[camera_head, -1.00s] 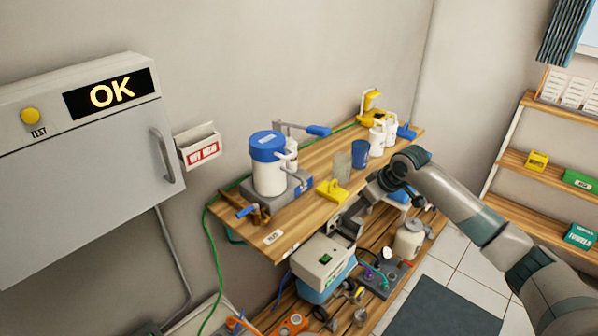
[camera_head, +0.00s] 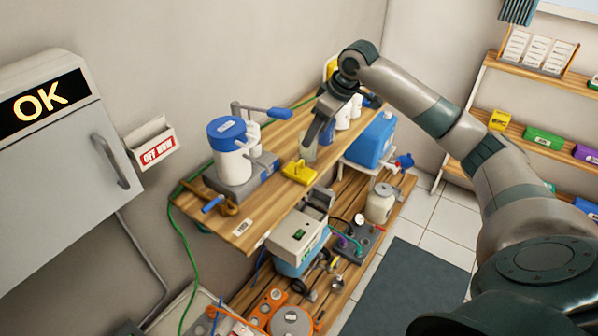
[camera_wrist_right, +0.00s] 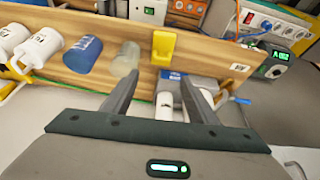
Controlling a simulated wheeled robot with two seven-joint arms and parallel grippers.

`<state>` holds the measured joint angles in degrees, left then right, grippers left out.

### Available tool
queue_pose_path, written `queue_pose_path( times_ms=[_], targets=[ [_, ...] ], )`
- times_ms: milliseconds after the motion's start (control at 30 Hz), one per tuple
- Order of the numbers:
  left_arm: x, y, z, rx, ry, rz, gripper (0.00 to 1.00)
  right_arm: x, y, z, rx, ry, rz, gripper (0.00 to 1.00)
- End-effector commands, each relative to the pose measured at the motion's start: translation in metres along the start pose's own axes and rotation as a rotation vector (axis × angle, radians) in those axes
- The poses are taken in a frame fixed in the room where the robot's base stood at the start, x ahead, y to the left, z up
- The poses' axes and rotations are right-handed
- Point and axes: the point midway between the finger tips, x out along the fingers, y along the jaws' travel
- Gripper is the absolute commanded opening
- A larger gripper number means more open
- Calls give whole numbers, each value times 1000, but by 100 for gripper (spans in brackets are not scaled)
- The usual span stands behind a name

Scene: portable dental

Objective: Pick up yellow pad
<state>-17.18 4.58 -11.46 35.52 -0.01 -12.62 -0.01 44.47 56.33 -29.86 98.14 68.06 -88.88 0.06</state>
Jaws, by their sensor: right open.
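The yellow pad (camera_head: 299,172) lies near the front edge of the wooden upper shelf (camera_head: 262,212), in front of the grey base of the white and blue canister. It also shows in the right wrist view (camera_wrist_right: 164,46), beyond and between my fingers. My right gripper (camera_head: 311,144) is above the shelf, behind and to the right of the pad and apart from it. Its two fingers are spread and empty in the right wrist view (camera_wrist_right: 155,92). My left gripper is not in view.
The white canister with a blue lid (camera_head: 229,150) stands left of the pad. A translucent cup (camera_wrist_right: 127,58) and a blue cup (camera_wrist_right: 83,54) stand close beside the pad. A blue tank (camera_head: 372,140) is at the right. A lower shelf holds equipment including a white box (camera_head: 297,233).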

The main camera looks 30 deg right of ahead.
Motion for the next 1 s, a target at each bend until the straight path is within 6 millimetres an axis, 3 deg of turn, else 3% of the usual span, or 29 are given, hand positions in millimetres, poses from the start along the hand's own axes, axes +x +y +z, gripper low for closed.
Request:
queue_pose_path(
  times_ms=[600,1000],
  targets=[
    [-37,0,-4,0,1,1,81,98,-1,0,2,-1,-2,53],
    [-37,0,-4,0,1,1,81,107,0,1,0,0,0,53]
  ],
)
